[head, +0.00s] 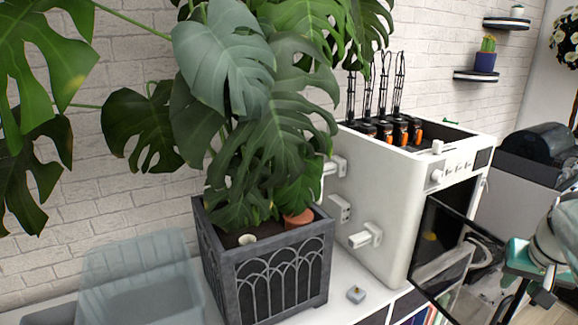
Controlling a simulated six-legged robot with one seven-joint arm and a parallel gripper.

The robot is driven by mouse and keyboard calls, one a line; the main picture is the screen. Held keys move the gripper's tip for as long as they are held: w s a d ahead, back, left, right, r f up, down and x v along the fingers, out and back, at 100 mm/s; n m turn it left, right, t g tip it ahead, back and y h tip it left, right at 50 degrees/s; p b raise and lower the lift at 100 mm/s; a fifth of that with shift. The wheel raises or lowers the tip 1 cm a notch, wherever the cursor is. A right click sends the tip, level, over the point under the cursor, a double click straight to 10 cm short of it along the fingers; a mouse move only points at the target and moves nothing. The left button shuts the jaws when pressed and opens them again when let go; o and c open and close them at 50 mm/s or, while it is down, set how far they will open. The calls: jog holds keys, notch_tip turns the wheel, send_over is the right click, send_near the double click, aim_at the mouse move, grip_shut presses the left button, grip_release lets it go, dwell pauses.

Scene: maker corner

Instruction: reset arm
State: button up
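A pale jointed part with dark pieces at its lower end shows at the right edge of the head view; it looks like the end of my arm with my gripper (544,288). It is cut off by the frame edge and small. I cannot make out two separate fingers, or whether they are open or shut. Nothing held can be made out there. It is in front and to the right of a white box-shaped machine (385,205) with a dark front door that hangs open.
A large leafy plant stands in a dark grey planter (268,275) left of the machine. A translucent bin (140,285) is at lower left. A cactus pot (485,62) sits on a wall shelf.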

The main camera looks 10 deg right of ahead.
jog(key=w+a+n+t+y, duration=0.1)
jog(key=w+a+n, duration=0.3)
jog(key=a, duration=1.3)
jog(key=s+a+f+n+y, duration=0.1)
jog(key=s+a, duration=0.1)
jog(key=a, duration=0.7)
jog(key=s+a+f+n+t, duration=0.1)
jog(key=s+a+f+n, duration=0.1)
jog(key=a, duration=0.7)
jog(key=shift+a+f+n+y, duration=0.25)
jog(key=shift+a+n+y, duration=0.05)
jog(key=shift+y, duration=0.1)
jog(key=shift+s+d, duration=0.1)
